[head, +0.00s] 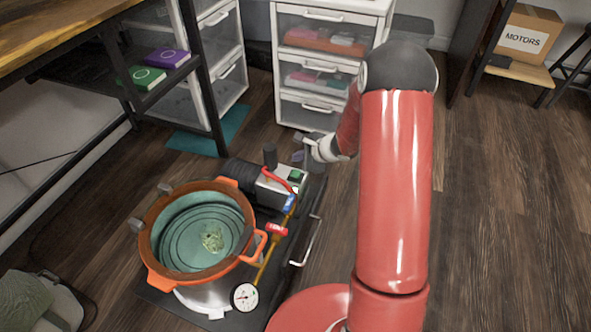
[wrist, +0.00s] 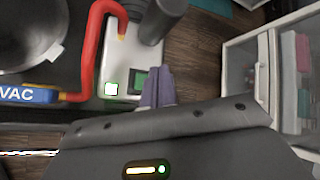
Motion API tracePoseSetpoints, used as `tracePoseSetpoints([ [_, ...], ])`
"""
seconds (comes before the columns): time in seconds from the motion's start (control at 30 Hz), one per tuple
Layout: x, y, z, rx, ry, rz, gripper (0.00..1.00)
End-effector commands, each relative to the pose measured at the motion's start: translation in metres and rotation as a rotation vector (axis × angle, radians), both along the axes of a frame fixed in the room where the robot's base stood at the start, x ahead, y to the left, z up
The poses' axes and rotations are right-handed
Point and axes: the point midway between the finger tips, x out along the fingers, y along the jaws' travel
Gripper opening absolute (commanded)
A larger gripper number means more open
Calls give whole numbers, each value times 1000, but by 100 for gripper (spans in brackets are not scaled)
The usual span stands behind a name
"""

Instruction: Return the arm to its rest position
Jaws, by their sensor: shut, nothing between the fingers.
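My red arm rises at the right of centre in the head view, bent at a dark joint. My gripper (head: 299,156) points to the left, beside the vacuum pump (head: 275,188). In the wrist view my gripper (wrist: 157,88) shows as two purple-grey fingers pressed together with nothing between them. The fingers appear in front of the pump's white box (wrist: 122,60), which has a lit green switch; I cannot tell whether they touch it.
An open orange-rimmed pot (head: 150,240) with a gauge (head: 245,296) stands on a dark mat beside the pump. A white drawer unit (head: 330,60) stands behind the gripper. A dark-framed workbench (head: 60,30) is at left. The wooden floor at right (head: 500,220) is clear.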

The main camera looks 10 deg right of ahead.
Motion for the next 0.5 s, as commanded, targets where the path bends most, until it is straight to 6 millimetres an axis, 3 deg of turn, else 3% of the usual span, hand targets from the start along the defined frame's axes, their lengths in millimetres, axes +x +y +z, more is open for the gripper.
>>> tracePoseSetpoints([
  [0.1, 0, 0, 12, -1, -1, 1, 0],
  [0.5, 0, 0, 12, -1, 0, 1, 0],
])
